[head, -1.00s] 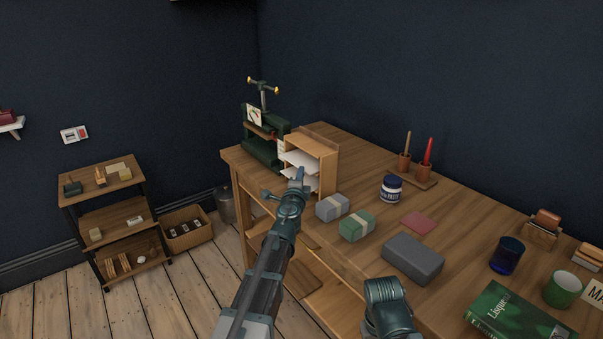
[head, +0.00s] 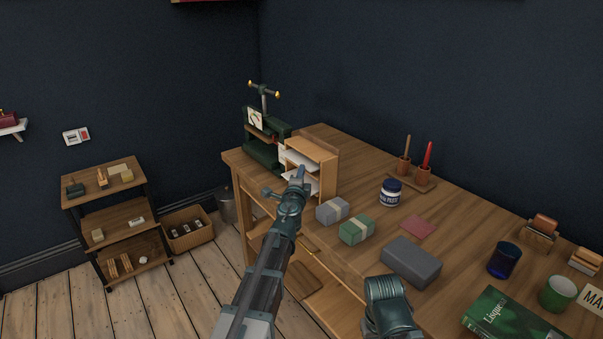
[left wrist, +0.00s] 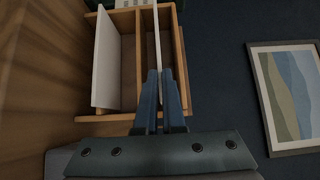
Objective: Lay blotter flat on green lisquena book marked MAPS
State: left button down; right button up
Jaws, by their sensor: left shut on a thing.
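A flat white sheet, likely the blotter (left wrist: 157,28), stands out from a slot of the wooden letter rack (head: 325,166). My left gripper (left wrist: 160,84) is shut on its edge, in front of the rack. In the head view the left gripper (head: 300,174) partly hides the rack's slots. A second white sheet (left wrist: 106,60) lies in another slot. The green Lisquena book (head: 512,316) lies at the lower right, its title cut short. A white card reading "MA" (head: 592,299) is beyond the green cup, cut by the frame edge.
Grey and green banded bundles (head: 356,230), a paste jar (head: 390,191), a pink square (head: 418,228) and a grey block (head: 411,262) lie between rack and book. A blue glass (head: 505,259) and green cup (head: 557,293) stand near the book. A green press (head: 262,145) stands behind the rack.

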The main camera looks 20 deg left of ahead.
pick_arm(q)
jog(key=s+d+r+p, duration=0.1)
jog(key=s+r+p, duration=0.1)
jog(key=s, duration=0.5)
jog(key=s+r+p, duration=0.2)
jog(key=s+r, duration=0.1)
jog(key=s, duration=0.4)
jog(key=shift+d+p, duration=0.3)
jog(key=shift+d, duration=0.1)
notch_tip(320, 180, up, 4)
jog(key=p, duration=0.4)
jog(key=shift+r, duration=0.25)
dwell(0.5)
